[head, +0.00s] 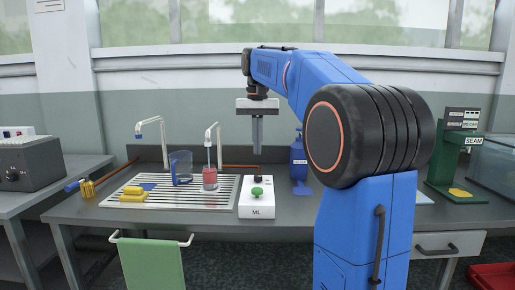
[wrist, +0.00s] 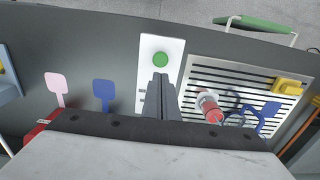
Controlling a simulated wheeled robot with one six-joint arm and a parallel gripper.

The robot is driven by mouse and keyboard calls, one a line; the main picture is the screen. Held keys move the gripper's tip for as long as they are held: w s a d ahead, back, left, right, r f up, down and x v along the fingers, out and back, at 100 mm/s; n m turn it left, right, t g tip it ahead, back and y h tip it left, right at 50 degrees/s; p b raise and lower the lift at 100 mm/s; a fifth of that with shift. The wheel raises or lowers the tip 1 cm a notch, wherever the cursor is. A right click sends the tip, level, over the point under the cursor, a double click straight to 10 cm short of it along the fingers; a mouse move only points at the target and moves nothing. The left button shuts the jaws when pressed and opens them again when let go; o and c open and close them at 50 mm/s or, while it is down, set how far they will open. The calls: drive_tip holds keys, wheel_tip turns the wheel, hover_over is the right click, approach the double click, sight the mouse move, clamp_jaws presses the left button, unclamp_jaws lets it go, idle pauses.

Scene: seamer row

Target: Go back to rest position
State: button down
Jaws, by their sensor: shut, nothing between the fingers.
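My gripper (head: 257,148) is shut and empty, its fingers pointing straight down above the bench. It also shows in the wrist view (wrist: 160,85), with the fingers together. Below it stands a white box marked ML (head: 257,211) with a green knob (head: 257,191) on top. The box also shows in the wrist view (wrist: 147,48), with its green knob just beyond the fingertips. In the head view a clear gap separates the fingertips from the box. My blue arm is bent at the elbow and hides part of the bench on the right.
A slatted tray (head: 170,205) holds yellow pieces (head: 132,194), a clear jug (head: 181,167) and a vessel with red contents (head: 210,178). White taps stand behind. A blue bottle (head: 298,160) and green seamer (head: 455,155) stand right. A green towel (head: 152,264) hangs at the front.

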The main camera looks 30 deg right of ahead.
idle(0.3)
drive_tip(key=s+a+f+n+t, duration=0.1)
drive_tip(key=s+a+f+n, duration=0.1)
drive_tip(key=s+a+f, duration=0.4)
drive_tip(key=s+a+f+n+t, duration=0.1)
drive_tip(key=s+a+f, duration=0.3)
drive_tip(key=s, duration=0.5)
drive_tip(key=s+a+f+n+t, duration=0.1)
drive_tip(key=s+a+f+n, duration=0.1)
drive_tip(key=s+f, duration=0.5)
drive_tip(key=s+a+f+n+t, duration=0.1)
drive_tip(key=s+a+f, duration=0.2)
drive_tip(key=s+f, duration=0.4)
wheel_tip(320, 180, down, 4)
drive_tip(key=shift+a+r+n+t, duration=0.1)
drive_tip(key=shift+a+n+t, duration=0.05)
drive_tip(key=shift+n+t, duration=0.25)
